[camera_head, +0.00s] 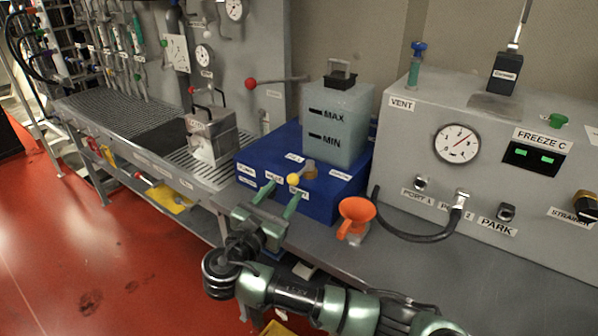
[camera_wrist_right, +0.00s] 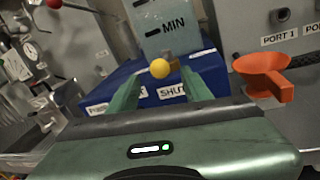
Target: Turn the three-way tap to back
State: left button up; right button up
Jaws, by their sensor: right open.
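The three-way tap shows as a yellow knob (camera_head: 293,179) with a brass-coloured body (camera_head: 309,170) at the front of the blue base (camera_head: 338,203), below a translucent tank (camera_head: 340,120) marked MAX and MIN. The knob also shows in the right wrist view (camera_wrist_right: 159,69). My right gripper (camera_head: 279,194) is open, its two green fingers pointing at the knob from the front. In the right wrist view the knob appears between and just beyond the fingertips (camera_wrist_right: 158,82). I cannot tell whether they touch it. Labels on the base are partly hidden by the fingers. My left gripper is not in view.
An orange funnel (camera_head: 357,213) stands right of the blue base, close to my right gripper. A black hose (camera_head: 410,238) runs to the grey panel (camera_head: 400,160). A metal can (camera_head: 212,138) stands left. A red-knobbed lever (camera_head: 252,84) juts out behind.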

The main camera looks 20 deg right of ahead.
aim_at(290, 183)
jog(key=x, duration=0.3)
jog(key=shift+w+d+r, duration=0.2)
jog(key=shift+d, duration=0.05)
jog(key=shift+p+x, duration=0.35)
jog(key=shift+x, duration=0.75)
jog(key=shift+w+d+f, duration=0.15)
jog(key=shift+w+d, duration=0.05)
jog(key=shift+w, duration=0.05)
grip_shut()
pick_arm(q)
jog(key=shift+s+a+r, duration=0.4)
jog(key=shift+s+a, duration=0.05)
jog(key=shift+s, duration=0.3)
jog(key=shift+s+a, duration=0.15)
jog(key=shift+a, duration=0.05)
